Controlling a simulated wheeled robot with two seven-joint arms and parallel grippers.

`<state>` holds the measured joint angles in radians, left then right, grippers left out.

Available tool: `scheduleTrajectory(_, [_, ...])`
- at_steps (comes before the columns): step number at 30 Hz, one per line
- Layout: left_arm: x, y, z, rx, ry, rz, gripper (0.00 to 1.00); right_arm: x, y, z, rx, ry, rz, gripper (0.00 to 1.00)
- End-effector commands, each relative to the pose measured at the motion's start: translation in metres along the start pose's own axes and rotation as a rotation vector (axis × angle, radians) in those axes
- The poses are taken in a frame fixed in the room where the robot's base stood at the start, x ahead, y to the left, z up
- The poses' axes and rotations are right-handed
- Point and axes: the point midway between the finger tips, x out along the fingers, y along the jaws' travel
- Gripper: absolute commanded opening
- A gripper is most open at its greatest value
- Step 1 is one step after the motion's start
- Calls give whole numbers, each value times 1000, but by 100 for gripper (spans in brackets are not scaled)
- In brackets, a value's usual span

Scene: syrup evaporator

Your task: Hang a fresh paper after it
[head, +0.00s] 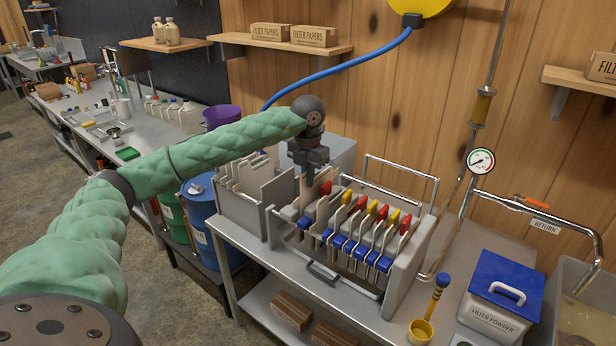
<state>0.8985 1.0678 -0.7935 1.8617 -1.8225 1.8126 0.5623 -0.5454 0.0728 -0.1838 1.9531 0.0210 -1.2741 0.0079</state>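My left gripper (309,178) points down over the left end of the filter press (405,275). Its fingertips are small here, and I cannot tell whether they are open or shut or touch the pale piece just below them. The press holds a row of upright plates (362,238) with blue lower blocks and red and yellow tabs. To the left of the press stands a grey bin (240,215) with several pale upright sheets or plates (243,176). Boxes marked FILTER PAPERS (314,36) sit on the wall shelf. My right gripper is not in view.
A lidded FILTER POWDER box (502,292) and a yellow cup (420,331) stand to the right of the press. A pipe with a gauge (481,161) runs up behind. Blue drum (204,215) and cluttered bench (150,135) are at left.

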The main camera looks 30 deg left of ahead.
Motion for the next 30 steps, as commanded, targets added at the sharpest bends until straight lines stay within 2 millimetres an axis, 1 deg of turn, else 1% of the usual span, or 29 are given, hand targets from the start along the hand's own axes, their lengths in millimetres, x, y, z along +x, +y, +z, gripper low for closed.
scheduleTrajectory(1, [4, 0, 0, 0, 0, 0, 0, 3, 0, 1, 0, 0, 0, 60])
scheduleTrajectory(30, [47, 0, 0, 0, 1, 0, 0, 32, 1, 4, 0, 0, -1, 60])
